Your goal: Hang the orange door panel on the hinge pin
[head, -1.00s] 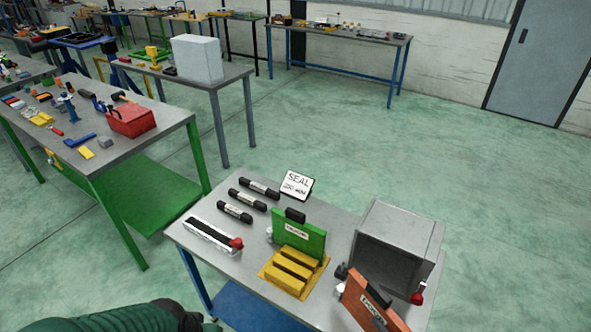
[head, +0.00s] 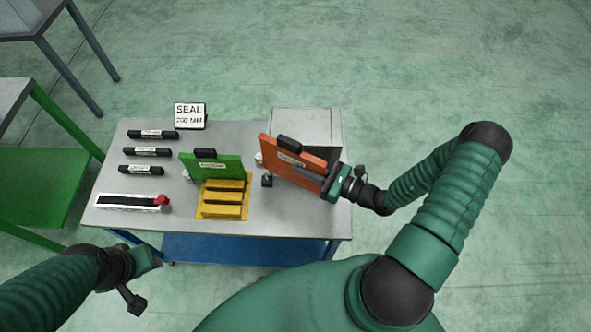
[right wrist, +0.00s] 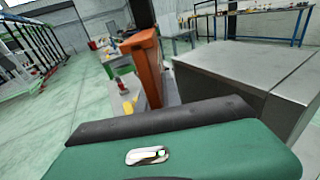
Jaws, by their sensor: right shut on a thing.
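The orange door panel (head: 278,157) is upright and angled in front of the grey box (head: 312,122). It has a black block on its top edge and a white label. My right gripper (head: 314,176) is shut on its right end. In the right wrist view the panel (right wrist: 147,62) shows edge-on beside the box (right wrist: 245,75). A small dark block (head: 267,181) stands by the panel's lower left. I cannot make out a hinge pin or whether the panel touches anything below. My left gripper (head: 143,278) is off the table's front left; its jaw opening is unclear.
A green panel (head: 212,166) stands behind a yellow slotted block (head: 222,205). Several black labelled bars (head: 147,152), a SEAL sign (head: 190,115) and a white tray with a red knob (head: 130,202) are on the left of the table. Floor behind is clear.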

